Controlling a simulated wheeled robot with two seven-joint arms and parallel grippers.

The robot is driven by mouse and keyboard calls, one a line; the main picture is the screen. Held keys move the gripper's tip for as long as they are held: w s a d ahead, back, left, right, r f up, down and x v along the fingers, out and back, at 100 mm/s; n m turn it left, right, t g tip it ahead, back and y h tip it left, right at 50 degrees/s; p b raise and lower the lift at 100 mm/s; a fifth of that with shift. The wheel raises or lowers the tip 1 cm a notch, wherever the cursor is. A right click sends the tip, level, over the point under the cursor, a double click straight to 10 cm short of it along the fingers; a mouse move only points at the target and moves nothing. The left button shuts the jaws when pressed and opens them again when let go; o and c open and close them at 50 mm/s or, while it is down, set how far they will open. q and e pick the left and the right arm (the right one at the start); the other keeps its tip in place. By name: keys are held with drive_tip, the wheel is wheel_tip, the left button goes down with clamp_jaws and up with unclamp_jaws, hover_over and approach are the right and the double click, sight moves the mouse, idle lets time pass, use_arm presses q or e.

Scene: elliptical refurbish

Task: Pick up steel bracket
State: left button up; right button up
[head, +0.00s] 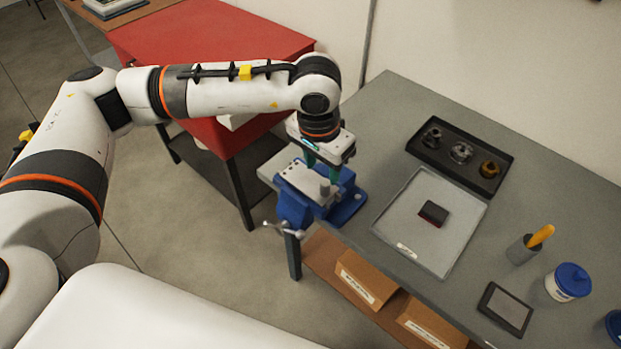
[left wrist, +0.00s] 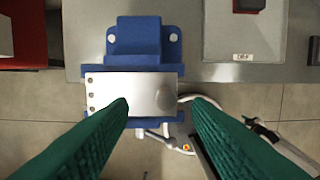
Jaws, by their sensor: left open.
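The steel bracket, a flat silver plate with several holes along one end, sits at the top of the blue vise (head: 352,205) on the grey bench's left edge. It shows in the head view (head: 297,182) and in the left wrist view (left wrist: 118,88). My left gripper (head: 322,169) is above the bracket, pointing down, open and empty. In the left wrist view its green fingers (left wrist: 161,102) stand apart, the left fingertip overlapping the plate and the right one beyond its right end. Whether they touch it cannot be told. My right gripper is not in view.
A grey tray (head: 456,244) with a small dark red-edged block lies right of the vise. A black tray (head: 432,155) of metal parts is behind it. A cup, a blue-lidded tub (head: 567,283) and a tablet stand further right. A red cabinet (head: 215,30) is at the back left.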

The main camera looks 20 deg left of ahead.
sight(326, 182)
use_arm(q)
drive_tip(key=f+p, duration=0.2)
drive_tip(key=shift+s+d+f+p, duration=0.1)
drive_tip(key=shift+d+f+p, duration=0.25)
drive_tip(key=shift+f, duration=0.05)
wheel_tip(326, 182, down, 2)
drive_tip(key=shift+f, duration=0.1)
drive_tip(key=shift+w+f, duration=0.2)
drive_tip(key=shift+f, duration=0.05)
drive_tip(key=c, duration=0.8)
clamp_jaws()
drive_tip(key=shift+r, duration=0.1)
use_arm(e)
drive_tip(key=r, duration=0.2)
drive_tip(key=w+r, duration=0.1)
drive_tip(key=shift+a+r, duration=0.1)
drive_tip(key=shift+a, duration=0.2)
